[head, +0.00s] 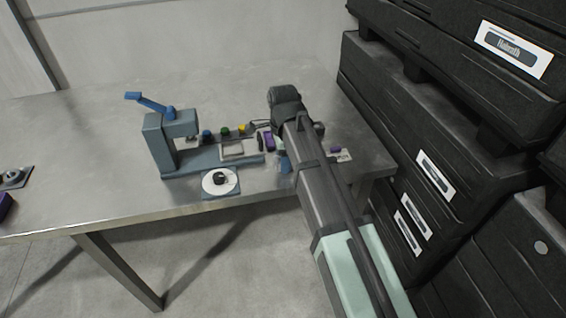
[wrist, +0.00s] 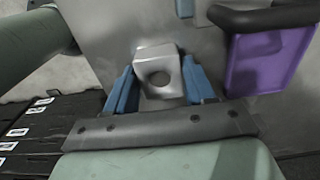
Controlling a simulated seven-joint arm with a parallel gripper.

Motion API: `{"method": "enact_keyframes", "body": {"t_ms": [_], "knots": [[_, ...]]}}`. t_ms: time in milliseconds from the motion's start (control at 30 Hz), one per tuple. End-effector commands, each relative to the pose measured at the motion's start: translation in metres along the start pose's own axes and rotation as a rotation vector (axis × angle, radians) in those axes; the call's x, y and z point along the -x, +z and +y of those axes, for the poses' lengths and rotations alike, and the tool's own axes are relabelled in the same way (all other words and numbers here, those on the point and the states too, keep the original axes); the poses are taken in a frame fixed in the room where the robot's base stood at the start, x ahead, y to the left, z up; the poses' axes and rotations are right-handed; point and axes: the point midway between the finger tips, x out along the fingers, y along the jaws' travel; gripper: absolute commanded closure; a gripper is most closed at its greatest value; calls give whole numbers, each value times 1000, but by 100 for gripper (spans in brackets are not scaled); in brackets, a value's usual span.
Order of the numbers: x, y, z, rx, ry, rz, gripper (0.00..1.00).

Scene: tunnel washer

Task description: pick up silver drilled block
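The silver drilled block (wrist: 158,72) is a small grey metal block with a round dark hole in its near face. It sits between the two blue fingers of my gripper (wrist: 160,88) in the wrist view. The fingers stand apart, one close against each side of the block. I see no clear gap, but cannot tell whether they press on it. In the head view my gripper (head: 285,163) is low over the right part of the table, and I cannot make out the block there.
A white disc (head: 220,181) lies near the front edge. Black crates (head: 440,130) stand right of the table.

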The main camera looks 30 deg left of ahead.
Motion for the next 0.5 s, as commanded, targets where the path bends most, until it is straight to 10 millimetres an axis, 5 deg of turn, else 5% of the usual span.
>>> {"method": "enact_keyframes", "body": {"t_ms": [500], "knots": [[0, 0, 0, 0, 1, 0, 90]]}}
